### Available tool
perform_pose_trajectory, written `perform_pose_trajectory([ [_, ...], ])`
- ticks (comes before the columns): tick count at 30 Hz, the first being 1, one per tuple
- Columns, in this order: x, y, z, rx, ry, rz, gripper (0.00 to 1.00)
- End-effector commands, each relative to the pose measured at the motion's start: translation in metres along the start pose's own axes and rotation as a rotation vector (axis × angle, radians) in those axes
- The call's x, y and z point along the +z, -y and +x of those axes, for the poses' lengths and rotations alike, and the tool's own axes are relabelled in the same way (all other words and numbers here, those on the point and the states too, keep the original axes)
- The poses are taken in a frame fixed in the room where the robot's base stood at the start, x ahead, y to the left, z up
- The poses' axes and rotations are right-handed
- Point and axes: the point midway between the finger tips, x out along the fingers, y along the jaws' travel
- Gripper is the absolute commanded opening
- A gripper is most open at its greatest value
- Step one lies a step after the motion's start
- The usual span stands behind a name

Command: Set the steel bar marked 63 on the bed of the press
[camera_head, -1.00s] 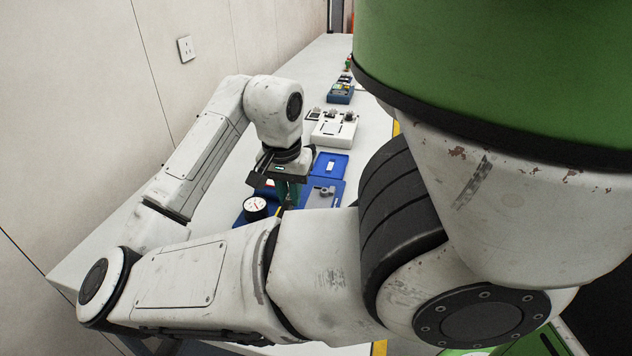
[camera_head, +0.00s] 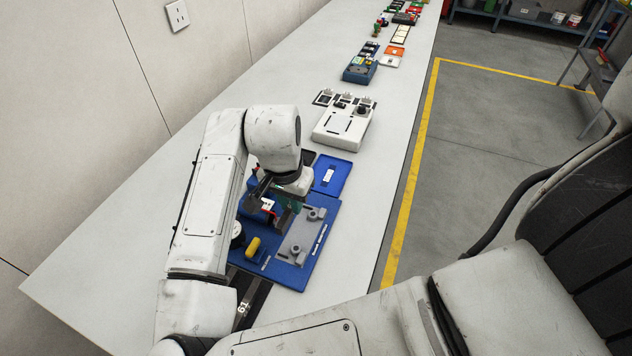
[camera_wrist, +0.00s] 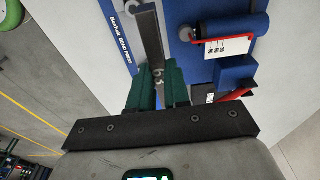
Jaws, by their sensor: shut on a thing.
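My gripper (camera_head: 276,212) is over the blue bench press (camera_head: 290,276), beside its grey bed (camera_head: 304,232). In the wrist view my gripper's green fingers (camera_wrist: 158,86) are shut on a grey steel bar (camera_wrist: 150,36), which runs away from them toward the top of the picture. I cannot read a number on this bar, and my gripper hides it in the head view. The press has a yellow handle (camera_head: 253,247) and a round gauge (camera_head: 237,234). A blue cylinder (camera_wrist: 232,27) with a white tag also shows in the wrist view.
A dark bar marked 61 (camera_head: 243,308) lies in front of the press, partly behind my arm. A blue tray (camera_head: 333,172), a white device (camera_head: 343,128) and a blue-grey device (camera_head: 360,70) stand farther along the bench (camera_head: 110,225). The bench's left side is clear.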

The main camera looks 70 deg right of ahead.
Motion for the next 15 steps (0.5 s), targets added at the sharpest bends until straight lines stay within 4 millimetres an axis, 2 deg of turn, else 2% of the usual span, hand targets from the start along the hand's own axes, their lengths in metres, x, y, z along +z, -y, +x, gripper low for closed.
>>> perform_pose_trajectory([
  [8, 0.005, 0.003, 0.007, -0.002, 0.000, -0.007, 0.00],
  [15, 0.007, 0.003, 0.025, -0.002, 0.000, -0.007, 0.00],
])
